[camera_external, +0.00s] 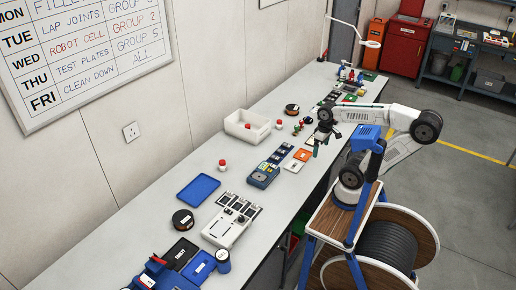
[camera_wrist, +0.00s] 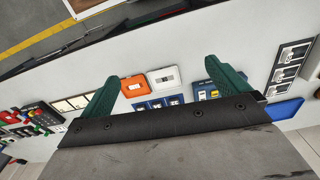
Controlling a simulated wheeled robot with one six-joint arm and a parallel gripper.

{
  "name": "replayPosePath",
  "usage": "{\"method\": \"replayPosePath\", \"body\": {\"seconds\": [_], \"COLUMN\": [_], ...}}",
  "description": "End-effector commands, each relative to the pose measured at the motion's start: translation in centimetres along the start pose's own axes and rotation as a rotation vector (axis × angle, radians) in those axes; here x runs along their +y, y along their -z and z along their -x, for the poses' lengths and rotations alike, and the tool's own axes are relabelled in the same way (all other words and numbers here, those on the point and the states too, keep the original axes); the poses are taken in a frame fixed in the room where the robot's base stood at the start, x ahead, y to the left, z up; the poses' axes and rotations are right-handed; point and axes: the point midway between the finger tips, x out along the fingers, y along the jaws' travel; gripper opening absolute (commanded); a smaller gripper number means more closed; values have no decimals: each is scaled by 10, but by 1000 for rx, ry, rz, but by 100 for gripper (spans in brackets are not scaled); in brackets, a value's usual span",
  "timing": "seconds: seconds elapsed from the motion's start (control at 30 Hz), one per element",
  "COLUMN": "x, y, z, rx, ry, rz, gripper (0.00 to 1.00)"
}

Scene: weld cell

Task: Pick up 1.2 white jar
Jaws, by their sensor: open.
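A small white jar with a red lid (camera_external: 222,166) stands on the bench near the wall, behind the blue tray. A second white jar with a red lid (camera_external: 279,125) stands just right of the white bin. A red-topped item (camera_external: 248,126) shows inside the bin. No "1.2" marking is readable on any of them. My gripper (camera_external: 318,146) hangs over the bench's front part, right of both jars and apart from them. In the wrist view its green fingers (camera_wrist: 162,72) are spread with nothing between them. I make out no jar in the wrist view.
A white bin (camera_external: 238,132), a blue tray (camera_external: 198,190), a blue meter (camera_external: 264,175), an orange card (camera_external: 303,155) and a white device (camera_external: 226,228) lie on the bench. Black rolls (camera_external: 183,219) lie there too. Bare bench top surrounds the left jar.

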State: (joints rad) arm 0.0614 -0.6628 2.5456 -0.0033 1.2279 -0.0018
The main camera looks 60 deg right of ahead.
Motion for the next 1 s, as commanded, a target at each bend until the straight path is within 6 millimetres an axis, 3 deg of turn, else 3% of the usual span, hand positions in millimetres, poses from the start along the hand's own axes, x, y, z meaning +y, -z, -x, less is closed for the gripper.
{"method": "replayPosePath", "body": {"seconds": [0.07,0.27,0.43,0.73,0.87,1.0], "x": [-5,-11,-11,-11,-6,11], "y": [-9,-12,-12,-8,19,87], "z": [3,13,13,12,8,-6], "rx": [39,87,85,88,134,258], "ry": [1,4,4,4,1,-11], "rz": [26,58,58,54,27,-36], "gripper": [100,100,58,58,58,58]}}
